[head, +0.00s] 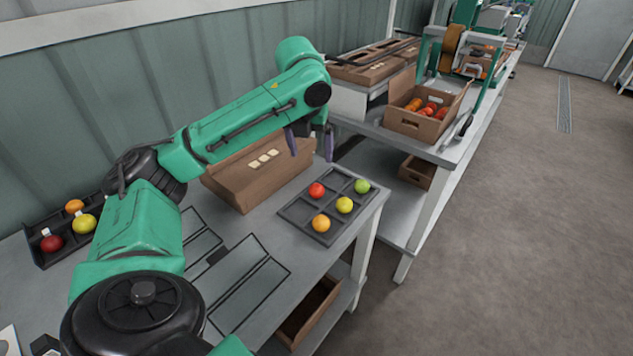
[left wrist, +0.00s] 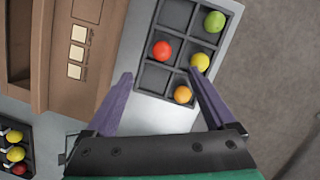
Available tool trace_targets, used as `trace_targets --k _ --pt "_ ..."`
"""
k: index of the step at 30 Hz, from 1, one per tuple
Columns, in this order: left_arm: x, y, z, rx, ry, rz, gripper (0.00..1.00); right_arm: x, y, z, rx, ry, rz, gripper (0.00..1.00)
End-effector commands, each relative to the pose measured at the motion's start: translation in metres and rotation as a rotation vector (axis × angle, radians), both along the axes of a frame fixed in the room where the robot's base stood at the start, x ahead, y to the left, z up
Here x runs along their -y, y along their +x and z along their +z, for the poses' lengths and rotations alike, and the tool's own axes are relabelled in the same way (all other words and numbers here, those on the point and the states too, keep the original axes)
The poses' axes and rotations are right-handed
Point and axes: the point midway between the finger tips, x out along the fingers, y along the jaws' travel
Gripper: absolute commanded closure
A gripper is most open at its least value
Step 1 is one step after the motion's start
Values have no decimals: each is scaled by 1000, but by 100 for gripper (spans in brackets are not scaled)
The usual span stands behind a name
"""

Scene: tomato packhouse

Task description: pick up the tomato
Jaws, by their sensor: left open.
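A dark sectioned tray (head: 299,209) on the table holds a red tomato (head: 317,190), a green one (head: 362,186), a yellow one (head: 344,205) and an orange one (head: 321,223), each in its own compartment. In the left wrist view the red (left wrist: 162,51), yellow (left wrist: 200,62), orange (left wrist: 183,94) and green (left wrist: 214,21) tomatoes show beyond the fingers. My right gripper is out of view.
A brown carton (head: 232,184) stands beside the tray, close to my left gripper. Another dark tray (head: 38,256) with several fruits lies at the far left. An open box of tomatoes (head: 412,124) stands on the bench behind. The table edge lies just right of the tray.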

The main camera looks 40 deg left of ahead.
Motion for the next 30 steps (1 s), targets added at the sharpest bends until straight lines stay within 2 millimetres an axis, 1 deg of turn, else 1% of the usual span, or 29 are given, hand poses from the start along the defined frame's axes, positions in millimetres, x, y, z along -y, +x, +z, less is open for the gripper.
trace_targets --k 2,9,14,21,24,29,30 --pt "-2 1 -10 -7 1 -11 11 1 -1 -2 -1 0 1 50" --pt "-8 16 -70 -6 0 -10 11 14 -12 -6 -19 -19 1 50" --pt "-10 22 -90 -2 0 -10 11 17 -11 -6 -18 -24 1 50" --pt "-14 32 -132 -2 0 -11 11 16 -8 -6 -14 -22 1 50" --pt "-15 34 -137 0 0 -10 11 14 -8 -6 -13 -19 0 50" --pt "-15 34 -137 1 0 -11 11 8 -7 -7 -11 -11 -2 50" --pt "-15 34 -137 1 0 -11 26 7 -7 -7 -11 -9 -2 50"
